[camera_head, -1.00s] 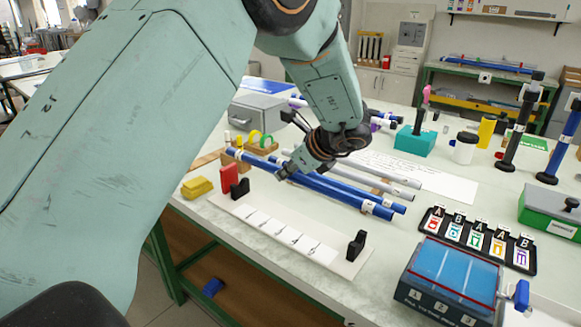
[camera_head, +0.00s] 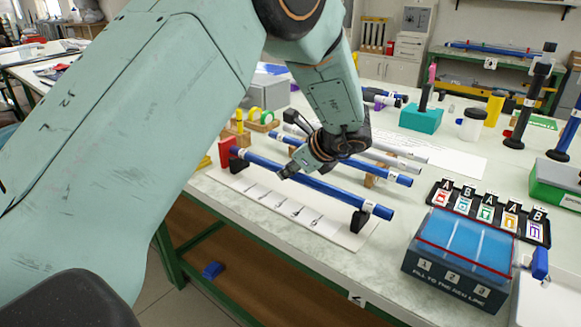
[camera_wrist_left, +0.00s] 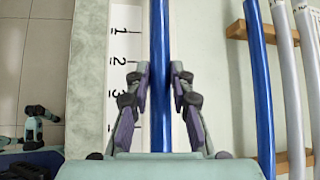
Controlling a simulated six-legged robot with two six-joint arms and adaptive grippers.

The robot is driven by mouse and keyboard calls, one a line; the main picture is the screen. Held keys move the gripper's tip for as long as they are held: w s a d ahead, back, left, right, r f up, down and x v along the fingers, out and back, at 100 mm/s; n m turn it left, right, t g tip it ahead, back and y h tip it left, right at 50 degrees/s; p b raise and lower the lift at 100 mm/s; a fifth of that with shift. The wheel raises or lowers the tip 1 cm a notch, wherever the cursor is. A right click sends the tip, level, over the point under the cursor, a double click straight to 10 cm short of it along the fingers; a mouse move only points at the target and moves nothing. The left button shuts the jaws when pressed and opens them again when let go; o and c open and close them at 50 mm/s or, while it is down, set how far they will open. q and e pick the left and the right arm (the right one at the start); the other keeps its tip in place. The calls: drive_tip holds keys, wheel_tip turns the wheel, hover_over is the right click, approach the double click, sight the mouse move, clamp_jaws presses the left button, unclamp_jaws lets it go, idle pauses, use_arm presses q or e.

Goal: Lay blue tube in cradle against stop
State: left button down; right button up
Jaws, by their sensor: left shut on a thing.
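My left gripper (camera_head: 288,172) is shut on the blue tube (camera_head: 335,193), about midway along it. In the left wrist view the blue tube (camera_wrist_left: 160,30) runs between the two fingers. The tube lies lengthwise over the white cradle board (camera_head: 250,187), in line with its two black supports. Its right end reaches past the right support (camera_head: 360,220). Its left end is by the left support (camera_head: 238,160) and near the red stop (camera_head: 226,153); I cannot tell whether they touch, or whether the tube rests in the supports. My right gripper is not in view.
Another blue tube (camera_head: 392,177) and pale tubes (camera_head: 405,165) lie on wooden rests behind. A blue-topped box (camera_head: 465,245) and a labelled black rack (camera_head: 490,210) stand at the right. The table's front edge runs close before the cradle.

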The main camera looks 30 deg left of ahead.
use_arm(q)
drive_tip(key=shift+f, duration=0.25)
drive_tip(key=shift+w, duration=0.15)
drive_tip(key=shift+a, duration=0.1)
drive_tip(key=c, duration=1.1)
unclamp_jaws()
drive_tip(key=v, duration=0.7)
drive_tip(key=shift+r, duration=0.15)
drive_tip(key=shift+d, duration=0.25)
